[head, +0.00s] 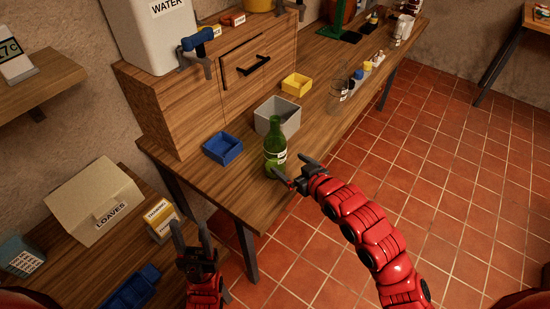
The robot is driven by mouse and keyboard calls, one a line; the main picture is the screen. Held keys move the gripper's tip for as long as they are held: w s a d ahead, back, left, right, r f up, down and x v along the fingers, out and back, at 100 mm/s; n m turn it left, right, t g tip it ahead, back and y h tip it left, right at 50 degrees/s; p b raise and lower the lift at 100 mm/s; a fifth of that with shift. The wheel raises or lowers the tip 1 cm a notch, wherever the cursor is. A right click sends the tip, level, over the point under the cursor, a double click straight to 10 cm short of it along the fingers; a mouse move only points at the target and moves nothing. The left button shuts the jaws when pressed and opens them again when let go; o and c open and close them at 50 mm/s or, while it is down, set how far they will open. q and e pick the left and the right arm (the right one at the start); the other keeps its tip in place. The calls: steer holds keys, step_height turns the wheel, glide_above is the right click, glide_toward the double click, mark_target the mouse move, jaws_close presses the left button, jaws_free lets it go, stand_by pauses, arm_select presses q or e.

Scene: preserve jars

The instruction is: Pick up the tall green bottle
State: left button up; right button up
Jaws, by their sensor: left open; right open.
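The tall green bottle (275,143) stands upright near the front edge of the wooden counter, with a pale label around its body. My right gripper (296,173) is at the bottle's lower right, its jaws open. One finger reaches toward the bottle's base and the other points up to the right of it. I cannot tell whether a finger touches the bottle. My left gripper (190,228) is open and empty, pointing up, lower left of the bottle and away from it.
A grey bin (291,119) stands behind the bottle, a blue tray (222,148) to its left and a yellow tray (297,84) farther back. A clear glass bottle (339,92) stands to the right. A loaves box (95,202) sits on the lower left table.

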mark_target(281, 159)
steer(key=x, duration=0.3)
steer(key=shift+w+a+f+p, duration=0.1)
steer(key=shift+w+f+p, duration=0.05)
steer(key=shift+w+p, duration=0.2)
steer(key=shift+w+a+p, duration=0.25)
steer(key=shift+a+p, duration=0.05)
steer(key=shift+a, duration=0.05)
steer(key=p+x, duration=0.1)
steer(key=x, duration=0.2)
steer(key=shift+w+a+f+p, duration=0.3)
steer(key=shift+w+f, duration=0.1)
steer(key=shift+w, duration=0.1)
jaws_close()
